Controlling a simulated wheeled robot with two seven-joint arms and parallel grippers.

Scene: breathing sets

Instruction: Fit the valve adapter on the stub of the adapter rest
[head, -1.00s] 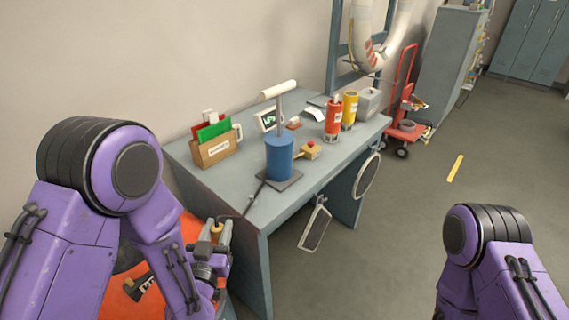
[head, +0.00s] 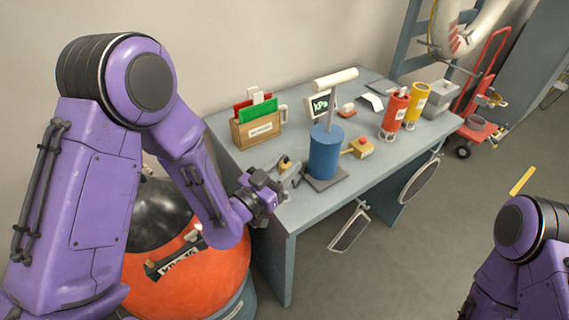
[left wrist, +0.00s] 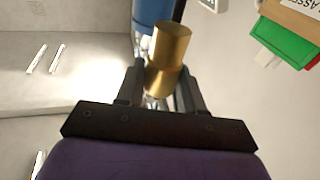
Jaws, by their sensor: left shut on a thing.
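The valve adapter, a brass stepped cylinder (left wrist: 170,45), sits between the two fingers of my left gripper (left wrist: 160,88) in the left wrist view. In the head view the adapter (head: 285,163) is small and partly hidden by the fingers. My left gripper (head: 289,180) is shut on it at the near left part of the bench, left of the blue pump (head: 324,153). I cannot make out the adapter rest or its stub for certain in either view. My right gripper is out of view; only part of that arm shows.
An orange-and-black round tank (head: 205,275) stands left of the bench.

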